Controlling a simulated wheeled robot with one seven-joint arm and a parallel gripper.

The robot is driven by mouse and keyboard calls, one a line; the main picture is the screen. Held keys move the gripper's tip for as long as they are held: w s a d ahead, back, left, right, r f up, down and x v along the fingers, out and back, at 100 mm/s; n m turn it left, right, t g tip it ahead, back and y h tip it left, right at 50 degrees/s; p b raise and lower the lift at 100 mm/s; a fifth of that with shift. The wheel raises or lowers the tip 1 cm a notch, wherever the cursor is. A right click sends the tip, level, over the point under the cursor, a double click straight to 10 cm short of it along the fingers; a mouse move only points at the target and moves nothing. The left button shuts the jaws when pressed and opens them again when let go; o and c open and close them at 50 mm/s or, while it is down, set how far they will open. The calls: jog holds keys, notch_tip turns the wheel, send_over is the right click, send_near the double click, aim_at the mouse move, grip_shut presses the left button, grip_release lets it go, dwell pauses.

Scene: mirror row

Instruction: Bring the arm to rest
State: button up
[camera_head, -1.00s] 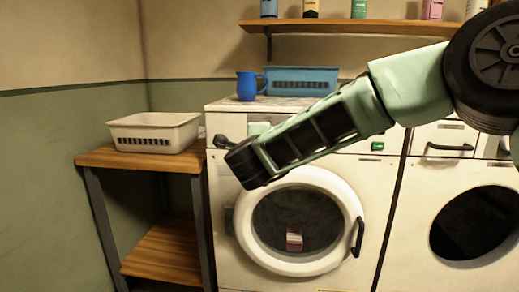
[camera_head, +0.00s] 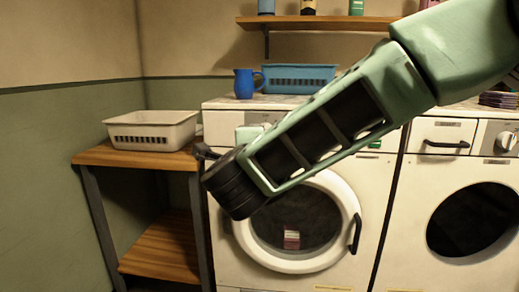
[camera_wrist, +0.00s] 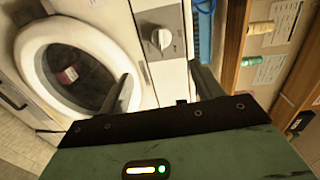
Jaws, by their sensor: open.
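My pale green arm reaches from the upper right of the head view down to the left, in front of the left washer (camera_head: 375,222). Its dark wrist end is in front of the washer's upper left part. My gripper (camera_wrist: 165,82) shows in the wrist view with its two dark fingers wide apart and nothing between them. In the head view it is mostly hidden behind the wrist. The washer's round door (camera_head: 340,257) is shut, and a small red and white box (camera_head: 291,239) shows through its glass.
A white basket (camera_head: 150,118) stands on a wooden side table (camera_head: 95,157) at left. A blue jug (camera_head: 244,84) and a blue basket (camera_head: 300,72) are on the washer. A wooden shelf (camera_head: 330,22) with bottles hangs above. A second washer (camera_head: 430,170) stands at right.

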jog(key=s+a+f+n+g+y, duration=0.1)
jog(key=s+f+n+g+y, duration=0.25)
jog(key=s+n, duration=0.35)
jog(key=s+a+f+n+g+y, duration=0.1)
jog(key=s+f+n+g+y, duration=0.2)
jog(key=s+n+g+y, duration=0.45)
jog(key=s+d+f+n+g+h, duration=0.3)
jog(key=s+d+f+n+h, duration=0.2)
jog(key=s+d, duration=0.5)
jog(key=s+d+f+n+g+h, duration=0.3)
jog(key=s+d+f+n+h, duration=0.25)
jog(key=s+d, duration=0.4)
notch_tip(320, 180, up, 20)
jog(key=w+d+p, duration=0.1)
jog(key=d+p, duration=0.1)
jog(key=p, duration=1.8)
jog(key=shift+w+d+r, duration=0.15)
jog(key=shift+d+r, duration=0.05)
